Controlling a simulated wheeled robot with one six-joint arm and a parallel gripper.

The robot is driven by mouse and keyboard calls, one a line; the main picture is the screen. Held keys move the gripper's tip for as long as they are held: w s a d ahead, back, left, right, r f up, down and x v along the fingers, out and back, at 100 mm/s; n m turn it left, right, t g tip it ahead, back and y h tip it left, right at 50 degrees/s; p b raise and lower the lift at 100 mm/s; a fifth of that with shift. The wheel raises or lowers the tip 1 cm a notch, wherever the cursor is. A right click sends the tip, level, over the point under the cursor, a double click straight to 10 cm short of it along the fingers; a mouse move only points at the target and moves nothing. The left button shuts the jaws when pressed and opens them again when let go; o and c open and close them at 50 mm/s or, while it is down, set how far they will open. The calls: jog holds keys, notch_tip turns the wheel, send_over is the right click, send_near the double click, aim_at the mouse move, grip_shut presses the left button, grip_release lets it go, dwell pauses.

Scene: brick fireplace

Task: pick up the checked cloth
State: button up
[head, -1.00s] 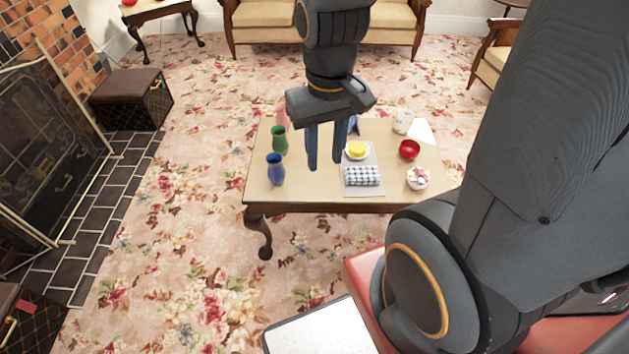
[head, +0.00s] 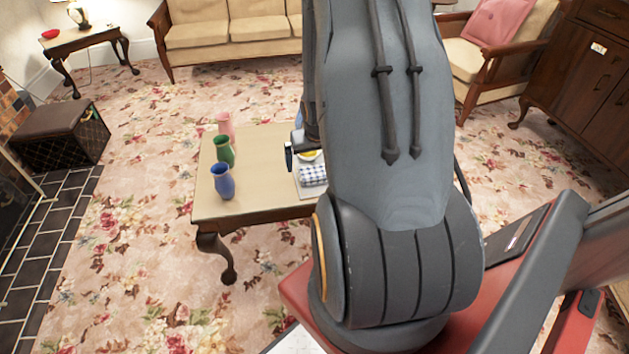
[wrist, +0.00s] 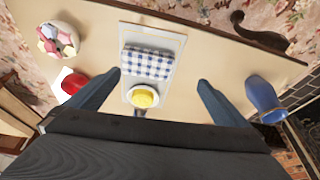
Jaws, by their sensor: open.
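The blue-and-white checked cloth (wrist: 148,63) lies folded on a pale grey mat (wrist: 171,39) on the wooden coffee table. In the head view the cloth (head: 313,175) shows just left of my arm, which hides part of the mat. In the wrist view my gripper (wrist: 159,78) is open and empty, its two blue fingers wide apart on either side of the cloth's column, above the table. A yellow item on a white dish (wrist: 143,97) sits on the mat beside the cloth.
A blue vase (head: 222,182), a green vase (head: 225,150) and a pink vase (head: 226,125) stand at the table's left. The table's middle-left is bare.

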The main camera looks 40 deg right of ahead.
aim_at(317, 172)
jog(key=shift+m, duration=0.3)
jog(key=w+d+f, duration=0.1)
jog(key=f, duration=0.2)
jog(key=w+d+f, duration=0.1)
jog(key=d+f, duration=0.1)
jog(key=f, duration=0.2)
jog(key=w+d+f+b, duration=0.1)
jog(key=f, duration=0.2)
jog(key=shift+d+f, duration=0.2)
jog(key=shift+d, duration=0.15)
jog(key=c, duration=0.7)
jog(key=shift+c, duration=0.2)
notch_tip(317, 172, up, 10)
jog(key=p, duration=0.1)
